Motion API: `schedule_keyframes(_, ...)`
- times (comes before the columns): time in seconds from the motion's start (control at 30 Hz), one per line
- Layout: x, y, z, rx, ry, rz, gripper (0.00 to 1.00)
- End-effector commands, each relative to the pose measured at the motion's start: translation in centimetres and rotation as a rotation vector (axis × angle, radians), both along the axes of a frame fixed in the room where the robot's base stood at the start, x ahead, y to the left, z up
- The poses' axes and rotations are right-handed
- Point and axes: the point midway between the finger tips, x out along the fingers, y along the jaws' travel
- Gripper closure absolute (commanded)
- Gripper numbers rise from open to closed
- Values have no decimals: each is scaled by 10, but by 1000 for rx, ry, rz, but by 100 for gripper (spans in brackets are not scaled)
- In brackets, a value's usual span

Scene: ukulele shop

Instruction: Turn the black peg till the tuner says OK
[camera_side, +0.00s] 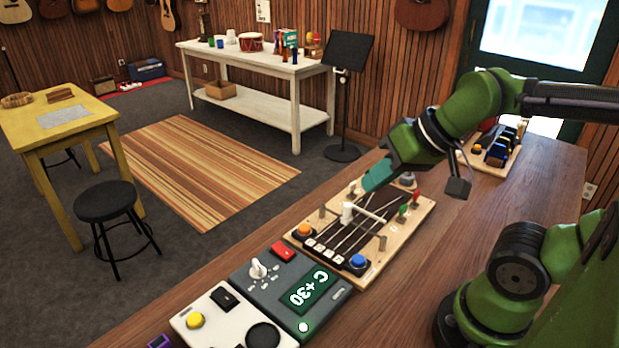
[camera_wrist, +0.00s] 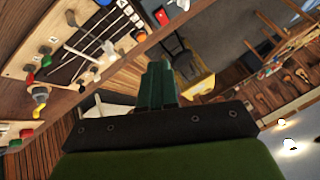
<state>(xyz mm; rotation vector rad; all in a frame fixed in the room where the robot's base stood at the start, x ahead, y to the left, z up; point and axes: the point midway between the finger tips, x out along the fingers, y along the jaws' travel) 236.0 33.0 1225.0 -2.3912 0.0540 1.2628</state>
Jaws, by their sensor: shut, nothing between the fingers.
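The tuner (camera_side: 310,290) is on the grey box in front of the board and reads "C +30". My gripper (camera_side: 372,182) is shut and empty, above the far left edge of the board. Its fingers (camera_wrist: 158,82) show together in the wrist view.
A white lever (camera_side: 347,212), an orange button (camera_side: 304,231) and a blue button (camera_side: 358,261) sit on the board. A grey box (camera_side: 252,292) with a white knob and a red switch adjoins it. Another board (camera_side: 492,155) stands farther back.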

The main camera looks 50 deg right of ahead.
Motion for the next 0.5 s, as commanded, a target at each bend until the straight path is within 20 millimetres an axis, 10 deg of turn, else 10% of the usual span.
schedule_keyframes(0.1, 0, 0, 0, 0, 0, 0, 100)
schedule_keyframes(0.3, 6, -12, -12, 1, 57, -50, 69)
schedule_keyframes(0.5, 56, -58, -12, -37, 181, -142, 47)
